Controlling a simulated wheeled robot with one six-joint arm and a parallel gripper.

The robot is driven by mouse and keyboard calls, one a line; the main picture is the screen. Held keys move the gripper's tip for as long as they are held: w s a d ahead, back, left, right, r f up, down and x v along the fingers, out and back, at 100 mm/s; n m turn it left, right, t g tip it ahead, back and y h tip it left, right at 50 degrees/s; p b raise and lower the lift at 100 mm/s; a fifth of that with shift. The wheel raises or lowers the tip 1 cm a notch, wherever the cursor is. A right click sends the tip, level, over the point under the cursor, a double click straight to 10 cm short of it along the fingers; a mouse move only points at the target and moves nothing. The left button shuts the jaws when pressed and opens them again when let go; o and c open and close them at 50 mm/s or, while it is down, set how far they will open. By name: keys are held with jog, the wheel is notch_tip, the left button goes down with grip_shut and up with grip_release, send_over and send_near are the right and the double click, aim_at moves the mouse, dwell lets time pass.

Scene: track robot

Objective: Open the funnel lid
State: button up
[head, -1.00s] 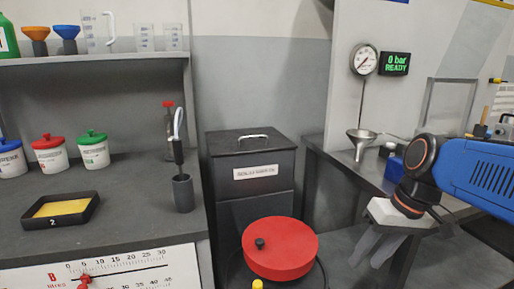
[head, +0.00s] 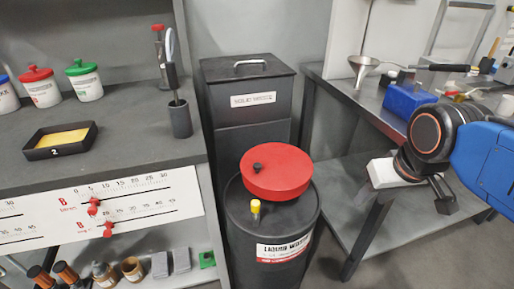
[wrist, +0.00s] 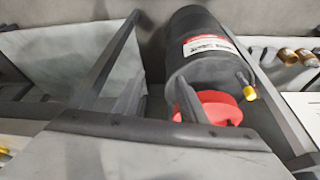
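A red round lid (head: 276,172) with a black knob (head: 257,167) sits on top of the black liquid waste drum (head: 268,230). It looks closed. A small yellow cap (head: 255,206) stands beside it on the drum top. In the wrist view the drum (wrist: 195,30) shows tilted, with the red lid (wrist: 222,106) partly hidden behind a dark grey piece that I cannot identify for sure. My gripper (head: 383,173) is to the right of the lid, apart from it, in front of the right bench.
A solid waste bin (head: 247,85) stands behind the drum. The right bench (head: 345,88) holds a metal funnel (head: 363,66) and a blue box (head: 407,98). The left bench (head: 130,165) carries a tray (head: 60,140) and jars. Open space lies between the drum and my gripper.

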jog(key=w+a+r+n+g, duration=0.2)
jog(key=w+a+r+n, duration=0.1)
jog(key=w+a+r, duration=0.7)
jog(key=n+g, duration=0.2)
jog(key=n, duration=0.2)
send_near(257, 165)
notch_tip(257, 165, down, 8)
jog(key=shift+w+f, duration=0.1)
jog(key=shift+w, duration=0.05)
grip_shut()
